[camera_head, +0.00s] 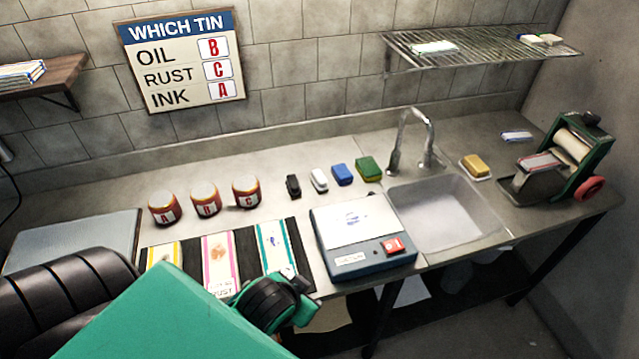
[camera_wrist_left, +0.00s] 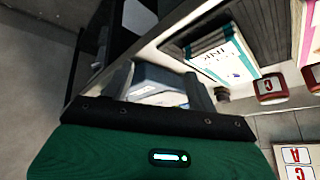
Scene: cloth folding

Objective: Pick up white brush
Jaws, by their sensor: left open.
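The white brush (camera_head: 319,180) lies on the steel counter, in a row between a small black brush (camera_head: 293,186) and a blue one (camera_head: 342,174). A green and yellow one (camera_head: 369,169) ends the row at the right. My left arm reaches in from the lower left, its wrist at the counter's front edge, well short of the white brush. In the left wrist view my left gripper (camera_wrist_left: 160,85) is open, with grey fingers apart and nothing held. I cannot make out the white brush in that view. My right gripper is not in view.
Tins A, B and C (camera_head: 205,198) stand left of the brushes. Cloth strips lie on a black mat (camera_head: 191,249) in front. A blue-grey device (camera_head: 364,262) with a red switch sits before the brushes, left of the sink (camera_head: 446,212) and tap (camera_head: 412,135).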

